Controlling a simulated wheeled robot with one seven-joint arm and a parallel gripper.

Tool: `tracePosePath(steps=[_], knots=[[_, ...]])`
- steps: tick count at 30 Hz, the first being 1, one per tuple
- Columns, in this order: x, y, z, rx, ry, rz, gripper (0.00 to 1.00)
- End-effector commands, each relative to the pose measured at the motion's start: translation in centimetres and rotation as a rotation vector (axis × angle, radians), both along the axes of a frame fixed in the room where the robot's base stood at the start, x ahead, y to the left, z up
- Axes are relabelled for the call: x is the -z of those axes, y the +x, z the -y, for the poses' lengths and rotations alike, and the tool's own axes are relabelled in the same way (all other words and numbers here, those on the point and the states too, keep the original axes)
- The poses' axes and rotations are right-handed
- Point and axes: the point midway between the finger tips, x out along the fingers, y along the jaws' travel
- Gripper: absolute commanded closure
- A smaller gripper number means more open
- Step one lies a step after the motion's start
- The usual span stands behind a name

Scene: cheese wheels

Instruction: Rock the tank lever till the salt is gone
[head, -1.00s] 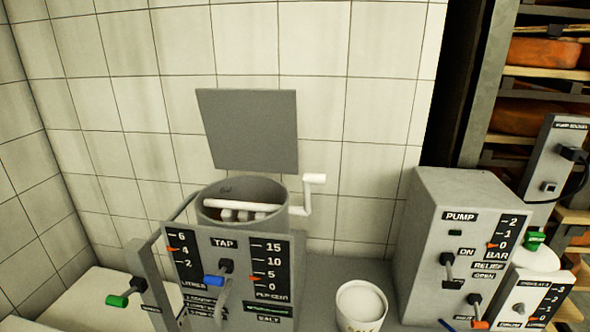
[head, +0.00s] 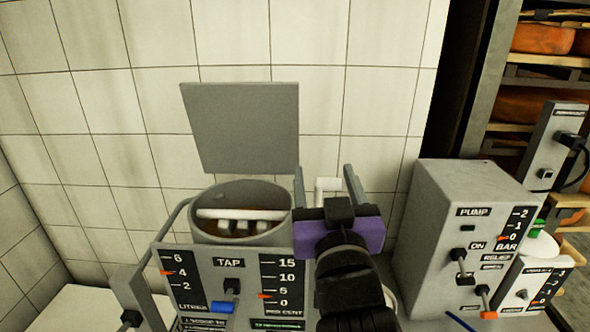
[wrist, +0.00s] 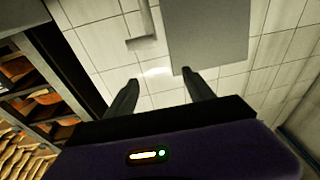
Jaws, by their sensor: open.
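The grey tank (head: 243,238) stands open at the left of centre, with white paddle bars across its mouth. Its white crank lever (head: 328,184) sticks out on the right side. My gripper (head: 323,170) is open, its two fingers on either side of the lever in the head view; I cannot tell whether they touch it. The wrist view shows the open fingers (wrist: 160,76) pointing toward the tiled wall. The per-cent gauge (head: 281,282) has its orange pointer between 5 and 0. Salt inside the tank cannot be made out.
A flat grey panel (head: 242,128) is above the tank. The blue-handled tap (head: 225,308) is on the tank front. The grey pump box (head: 465,245) stands close to the right of my arm. Shelves of cheese wheels (head: 541,40) are at far right.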

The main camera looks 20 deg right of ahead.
Motion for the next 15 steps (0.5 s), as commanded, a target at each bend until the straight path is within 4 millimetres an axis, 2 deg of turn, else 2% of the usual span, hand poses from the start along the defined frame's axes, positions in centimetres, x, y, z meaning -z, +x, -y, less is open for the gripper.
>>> tracePosePath(steps=[3, 6, 11, 15], knots=[[2.2, 0.2, 2.0, 0.071, 0.032, -0.087, 0.38], [3.4, 0.1, 2.6, 0.098, 0.051, -0.13, 0.38], [4.2, 0.4, 3.1, 0.11, 0.073, -0.157, 0.38], [4.1, 1.9, 3.6, 0.111, 0.075, -0.156, 0.38]])
